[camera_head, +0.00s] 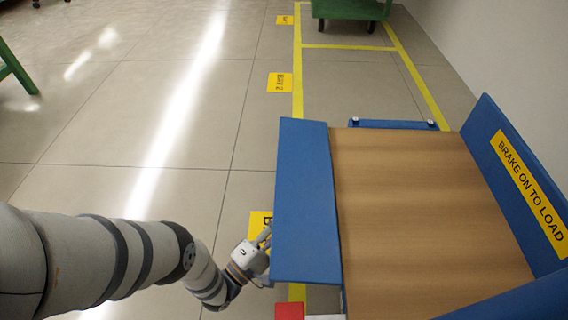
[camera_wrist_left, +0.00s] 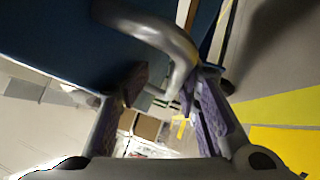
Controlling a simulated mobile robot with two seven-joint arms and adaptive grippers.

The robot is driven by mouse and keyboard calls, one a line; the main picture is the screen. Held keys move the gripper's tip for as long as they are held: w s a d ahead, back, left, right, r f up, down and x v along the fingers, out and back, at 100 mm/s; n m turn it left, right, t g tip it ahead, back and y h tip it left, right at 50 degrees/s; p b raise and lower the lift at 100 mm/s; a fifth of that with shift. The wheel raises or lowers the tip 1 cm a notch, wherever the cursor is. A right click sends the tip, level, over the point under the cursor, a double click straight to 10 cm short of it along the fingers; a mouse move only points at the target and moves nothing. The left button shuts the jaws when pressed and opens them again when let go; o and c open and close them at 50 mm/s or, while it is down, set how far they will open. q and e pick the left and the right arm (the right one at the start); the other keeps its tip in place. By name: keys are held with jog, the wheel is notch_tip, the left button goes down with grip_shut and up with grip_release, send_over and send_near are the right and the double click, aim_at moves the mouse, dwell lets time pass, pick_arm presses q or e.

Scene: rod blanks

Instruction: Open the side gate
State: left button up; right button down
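The side gate (camera_head: 304,205) is the blue panel along the left side of a cart with a wooden deck (camera_head: 420,210). I cannot tell its exact tilt. My left gripper (camera_head: 264,246) is low beside the gate's outer face, near its front end. In the left wrist view a curved grey metal handle (camera_wrist_left: 165,38) stands out from the dark blue panel (camera_wrist_left: 55,40). The fingers of my left gripper (camera_wrist_left: 168,100) are apart, with the handle's bend close to the right finger. Contact is unclear. My right gripper is not in view.
A blue right side panel (camera_head: 520,185) carries a yellow label. A low blue bar (camera_head: 393,125) is at the far end. A red block (camera_head: 289,311) is at the gate's front corner. A green cart (camera_head: 350,8) stands farther back. The floor to the left (camera_head: 150,120) is largely clear.

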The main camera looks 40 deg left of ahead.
pick_arm(q)
jog(key=v, duration=1.2)
jog(key=shift+c, duration=0.6)
